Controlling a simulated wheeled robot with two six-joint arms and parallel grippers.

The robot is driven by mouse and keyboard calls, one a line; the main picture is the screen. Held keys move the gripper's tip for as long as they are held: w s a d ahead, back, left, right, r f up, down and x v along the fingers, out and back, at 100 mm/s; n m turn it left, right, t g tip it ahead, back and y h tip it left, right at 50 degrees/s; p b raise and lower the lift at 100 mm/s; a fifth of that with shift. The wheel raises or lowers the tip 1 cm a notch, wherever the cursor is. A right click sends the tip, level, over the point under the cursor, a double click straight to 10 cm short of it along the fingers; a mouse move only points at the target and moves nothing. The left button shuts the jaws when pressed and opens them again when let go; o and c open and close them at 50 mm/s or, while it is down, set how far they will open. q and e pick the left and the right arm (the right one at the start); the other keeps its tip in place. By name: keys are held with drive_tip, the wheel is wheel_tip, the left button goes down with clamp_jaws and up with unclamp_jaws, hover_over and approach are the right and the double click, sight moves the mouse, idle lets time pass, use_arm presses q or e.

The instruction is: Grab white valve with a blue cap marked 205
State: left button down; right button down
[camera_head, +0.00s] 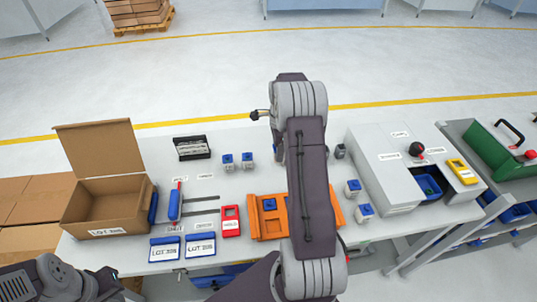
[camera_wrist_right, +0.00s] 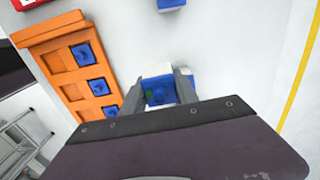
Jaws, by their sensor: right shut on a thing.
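A white valve with a blue cap (camera_wrist_right: 160,92) is between the two grey fingers of my right gripper (camera_wrist_right: 159,86), which is shut on it, in the right wrist view. Its cap marking is not readable. In the head view my right arm covers most of the gripper and the held valve. Two more white valves with blue caps, one (camera_head: 227,162) left of the other (camera_head: 247,160), stand just left of my right arm. Two others, (camera_head: 353,188) and (camera_head: 364,212), stand right of it. My left arm is at the lower left; its finger opening is unclear.
An orange rack (camera_head: 255,218) holding blue-capped pieces lies partly under my right arm. An open cardboard box (camera_head: 103,205) is at the left, a grey machine (camera_head: 385,180) at the right.

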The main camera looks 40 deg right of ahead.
drive_tip(key=s+d+r, duration=0.1)
drive_tip(key=s+r, duration=0.2)
drive_tip(key=s, duration=0.3)
drive_tip(key=shift+d+r+b, duration=0.35)
drive_tip(key=shift+r, duration=0.05)
